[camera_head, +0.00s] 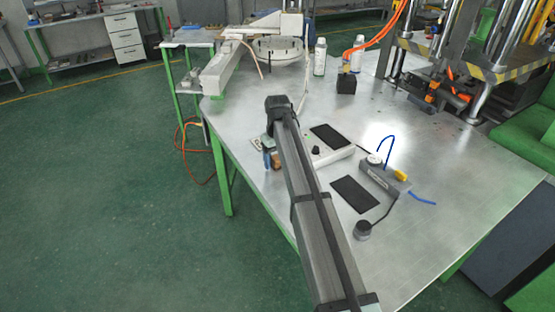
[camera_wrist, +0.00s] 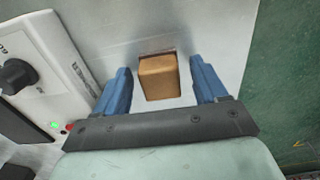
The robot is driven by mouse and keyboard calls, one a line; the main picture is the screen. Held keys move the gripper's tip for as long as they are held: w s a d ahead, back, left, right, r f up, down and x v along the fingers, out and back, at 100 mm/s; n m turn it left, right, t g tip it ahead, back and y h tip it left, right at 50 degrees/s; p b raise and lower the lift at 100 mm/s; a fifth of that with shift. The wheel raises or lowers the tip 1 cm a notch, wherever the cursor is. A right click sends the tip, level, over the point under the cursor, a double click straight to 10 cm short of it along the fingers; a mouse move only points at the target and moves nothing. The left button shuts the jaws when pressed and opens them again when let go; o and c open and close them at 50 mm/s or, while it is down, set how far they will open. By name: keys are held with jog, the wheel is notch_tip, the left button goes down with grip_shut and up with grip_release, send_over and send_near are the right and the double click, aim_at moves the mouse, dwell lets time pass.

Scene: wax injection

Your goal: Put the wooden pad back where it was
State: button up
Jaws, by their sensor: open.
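The wooden pad (camera_wrist: 159,78) is a small brown block on the metal table (camera_wrist: 105,30). In the wrist view it lies between the two blue fingers of my gripper (camera_wrist: 162,88), with a clear gap on each side. The fingers are open and do not touch it. In the head view my arm hides most of the gripper (camera_head: 270,157), and only a bit of the brown pad (camera_head: 277,160) shows beside the arm near the table's left edge.
A white device with a black knob (camera_head: 328,147) stands just right of the pad; the knob also shows in the wrist view (camera_wrist: 17,76). A black mat (camera_head: 354,194) and a grey tool (camera_head: 384,179) with a blue wire lie further right. The table's edge is close on the left.

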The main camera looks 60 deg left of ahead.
aim_at(277, 158)
notch_tip(277, 158, up, 12)
dwell(0.5)
